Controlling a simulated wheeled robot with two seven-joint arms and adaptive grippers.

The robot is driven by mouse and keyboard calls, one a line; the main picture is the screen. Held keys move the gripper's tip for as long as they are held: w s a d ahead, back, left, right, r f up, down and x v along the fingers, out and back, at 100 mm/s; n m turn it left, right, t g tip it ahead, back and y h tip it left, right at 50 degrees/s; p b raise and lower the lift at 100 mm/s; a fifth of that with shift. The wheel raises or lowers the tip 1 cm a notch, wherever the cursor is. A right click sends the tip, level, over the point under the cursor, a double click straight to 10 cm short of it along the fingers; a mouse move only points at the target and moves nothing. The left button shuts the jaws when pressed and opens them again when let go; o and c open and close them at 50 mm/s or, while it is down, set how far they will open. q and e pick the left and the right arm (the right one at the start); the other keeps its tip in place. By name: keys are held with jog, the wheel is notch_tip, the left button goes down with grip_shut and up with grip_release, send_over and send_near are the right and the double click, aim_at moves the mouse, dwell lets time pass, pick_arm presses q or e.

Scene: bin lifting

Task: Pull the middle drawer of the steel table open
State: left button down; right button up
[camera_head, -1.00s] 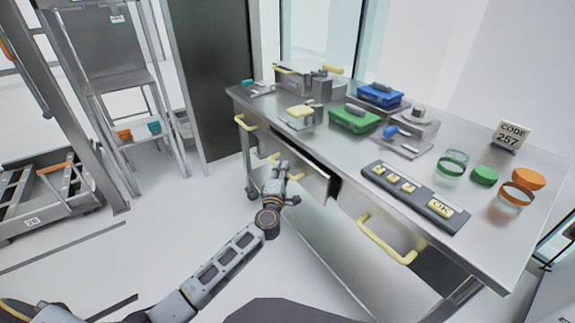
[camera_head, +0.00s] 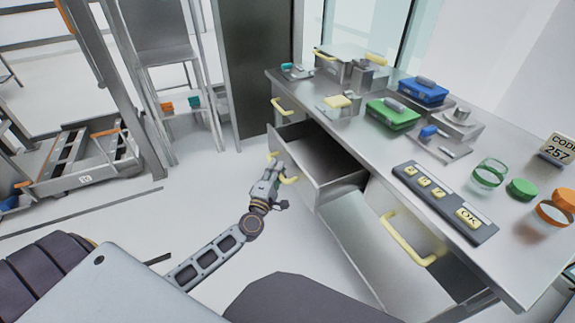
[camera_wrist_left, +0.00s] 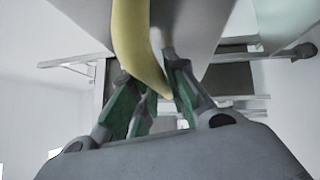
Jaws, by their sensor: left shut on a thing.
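The steel table (camera_head: 478,252) fills the right of the head view. Its middle drawer (camera_head: 322,160) stands well out from the table front, and its empty inside shows. My left gripper (camera_head: 275,176) is shut on the yellow handle (camera_head: 290,180) of that drawer. In the left wrist view the fingers (camera_wrist_left: 153,100) close around the yellow handle (camera_wrist_left: 135,42), with the drawer front beside it. The left drawer handle (camera_head: 283,108) and the right drawer handle (camera_head: 407,240) are yellow too, and their drawers look shut. My right gripper is out of view.
A ladder-like stand (camera_head: 165,75) is at the left. The floor left of the drawer is clear.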

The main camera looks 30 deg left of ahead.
pick_arm(q)
jog(key=s+a, duration=0.4)
jog(key=s, duration=0.1)
jog(key=shift+s+f, duration=0.15)
dwell(0.3)
jog(key=c, duration=1.4)
grip_release()
jog(key=shift+s+d+f, duration=0.25)
jog(key=shift+s, duration=1.7)
jog(key=shift+s+d+f, duration=0.25)
jog(key=shift+s+d, duration=0.05)
jog(key=shift+s, duration=1.7)
jog(key=shift+s+d+f, duration=0.25)
jog(key=shift+s, duration=1.7)
jog(key=shift+m, duration=0.3)
